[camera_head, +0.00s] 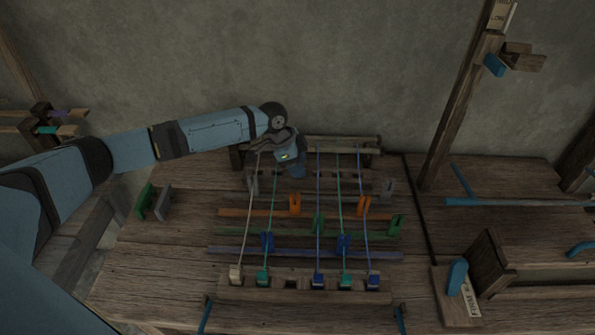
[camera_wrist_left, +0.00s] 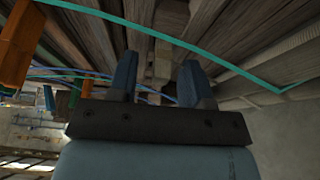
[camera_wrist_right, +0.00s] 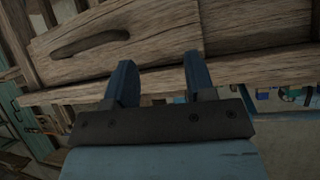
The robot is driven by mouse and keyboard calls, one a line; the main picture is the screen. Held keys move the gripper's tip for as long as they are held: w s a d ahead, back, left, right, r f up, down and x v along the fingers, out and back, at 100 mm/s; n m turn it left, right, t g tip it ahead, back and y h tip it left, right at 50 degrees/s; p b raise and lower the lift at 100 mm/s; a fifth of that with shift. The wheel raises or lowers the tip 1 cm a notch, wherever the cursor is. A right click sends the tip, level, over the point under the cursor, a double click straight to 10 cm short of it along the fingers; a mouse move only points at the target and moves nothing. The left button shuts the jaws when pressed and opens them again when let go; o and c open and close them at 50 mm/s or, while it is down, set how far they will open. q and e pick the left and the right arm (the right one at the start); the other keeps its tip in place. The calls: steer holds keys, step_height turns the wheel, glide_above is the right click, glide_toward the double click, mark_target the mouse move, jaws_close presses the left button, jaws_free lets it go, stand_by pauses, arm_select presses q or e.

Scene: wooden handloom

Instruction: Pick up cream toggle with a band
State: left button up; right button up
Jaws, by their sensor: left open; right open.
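The cream toggle (camera_head: 236,273) sits at the left end of the slotted front bar of the loom. Its pale band runs from it toward the rear bar, where my left arm partly covers that area. My left gripper (camera_head: 296,168) is over the rear of the loom, well away from the toggle, open and empty. In the left wrist view its fingers (camera_wrist_left: 158,78) are apart, with a teal band crossing beyond them and a pale wooden block between them. My right gripper (camera_wrist_right: 160,78) is open and empty, facing a wooden panel; it is not in the head view.
Teal and blue toggles (camera_head: 318,281) with taut bands share the front bar (camera_head: 300,295). Orange, green and blue clips stand on coloured cross bars (camera_head: 305,252). A wooden post (camera_head: 455,110) rises to the right. The tabletop left of the loom (camera_head: 150,265) is mostly clear.

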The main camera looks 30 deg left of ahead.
arm_select(q)
steer(key=shift+c, duration=0.4)
jaws_close()
steer(key=shift+r, duration=0.15)
step_height(320, 180, up, 20)
steer(key=p, duration=0.1)
steer(key=shift+p, duration=0.35)
